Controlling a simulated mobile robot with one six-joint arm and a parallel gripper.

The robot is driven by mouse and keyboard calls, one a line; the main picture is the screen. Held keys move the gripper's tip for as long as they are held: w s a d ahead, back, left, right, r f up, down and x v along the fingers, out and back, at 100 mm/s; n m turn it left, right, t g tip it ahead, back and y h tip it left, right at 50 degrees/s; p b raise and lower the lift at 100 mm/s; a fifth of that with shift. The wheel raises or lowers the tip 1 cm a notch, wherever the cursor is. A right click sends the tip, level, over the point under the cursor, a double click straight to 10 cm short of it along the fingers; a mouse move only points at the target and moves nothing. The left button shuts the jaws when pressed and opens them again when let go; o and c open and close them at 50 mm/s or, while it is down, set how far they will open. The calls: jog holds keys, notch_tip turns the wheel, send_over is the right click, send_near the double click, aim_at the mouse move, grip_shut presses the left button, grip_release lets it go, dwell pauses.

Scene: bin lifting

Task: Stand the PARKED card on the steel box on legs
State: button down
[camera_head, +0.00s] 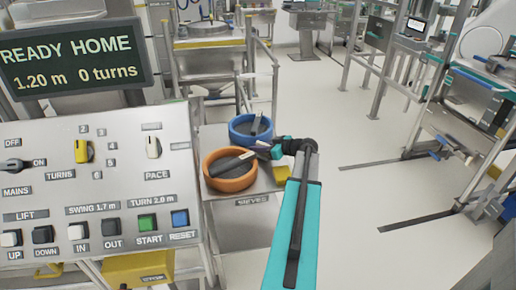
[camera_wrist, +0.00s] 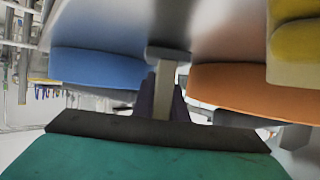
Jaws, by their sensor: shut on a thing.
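My gripper (camera_head: 264,150) reaches left over a steel stand, close to the blue and orange round sieves. In the wrist view its dark fingers (camera_wrist: 163,98) are shut on a narrow grey piece (camera_wrist: 170,68); I cannot tell what it belongs to. No lettering reading PARKED shows in either view, so I cannot pick out the card. A steel vessel on a legged frame (camera_head: 208,42) stands at the back; I cannot tell whether it is the steel box on legs.
The blue sieve (camera_head: 240,138) and orange sieve (camera_head: 230,184) sit on the stand marked SIEVES (camera_head: 252,200), with a yellow object (camera_head: 281,174) at its right edge. A control panel (camera_head: 90,190) fills the left. Open floor (camera_head: 370,200) lies right, with steel frames beyond.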

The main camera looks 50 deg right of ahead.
jog(key=shift+f, duration=0.15)
jog(key=c, duration=1.8)
grip_release()
jog(key=shift+o, duration=0.2)
jog(key=shift+r, duration=0.2)
jog(key=b+v, duration=0.2)
jog(key=v, duration=1)
